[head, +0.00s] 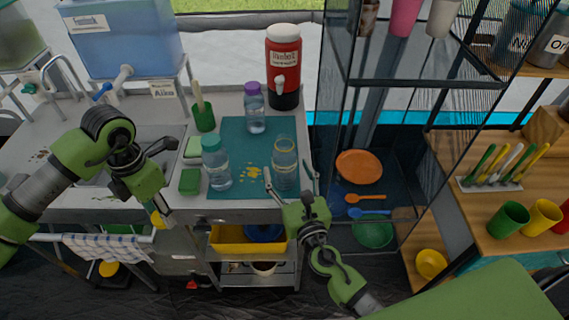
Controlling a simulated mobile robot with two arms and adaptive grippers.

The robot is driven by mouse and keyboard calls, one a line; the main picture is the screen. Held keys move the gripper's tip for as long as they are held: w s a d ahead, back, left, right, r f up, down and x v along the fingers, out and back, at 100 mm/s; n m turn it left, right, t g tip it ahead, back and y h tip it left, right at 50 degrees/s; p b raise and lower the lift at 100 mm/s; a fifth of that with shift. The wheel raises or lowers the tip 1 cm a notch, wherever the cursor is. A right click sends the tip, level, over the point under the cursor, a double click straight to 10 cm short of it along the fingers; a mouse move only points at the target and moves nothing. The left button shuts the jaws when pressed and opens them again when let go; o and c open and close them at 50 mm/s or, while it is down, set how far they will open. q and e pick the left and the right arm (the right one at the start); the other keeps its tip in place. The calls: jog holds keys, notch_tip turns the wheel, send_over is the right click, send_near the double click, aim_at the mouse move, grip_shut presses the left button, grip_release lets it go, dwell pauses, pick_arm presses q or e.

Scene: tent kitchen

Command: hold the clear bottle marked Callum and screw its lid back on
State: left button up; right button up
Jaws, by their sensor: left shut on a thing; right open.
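A clear bottle without a lid (285,172) stands upright on the teal mat (232,135), with a yellowish rim; no name is legible on it. My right gripper (290,180) comes from below with its fingers spread on either side of this bottle, open; contact cannot be told. My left gripper (165,214) is over the counter's front edge at left, shut on a small yellow round thing that looks like a lid (157,219). A clear bottle with a teal lid (219,172) and one with a purple lid (255,112) stand on the mat.
Yellow marks lie on the mat between the bottles. Green sponges (190,181) and a green cup with a brush (204,118) are left of it. A red drink dispenser (283,70) stands behind. A dark glass-sided shelf (340,80) rises close on the right.

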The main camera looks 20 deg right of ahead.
aim_at(288, 168)
pick_arm(q)
jog(key=shift+w+r+p, duration=0.1)
jog(key=shift+r+p, duration=0.2)
jog(key=shift+r, duration=0.1)
pick_arm(e)
jog(key=w, duration=0.4)
jog(key=shift+w+d+f, duration=0.1)
jog(key=shift+w, duration=0.05)
jog(key=c, duration=1.4)
jog(key=shift+o, duration=0.2)
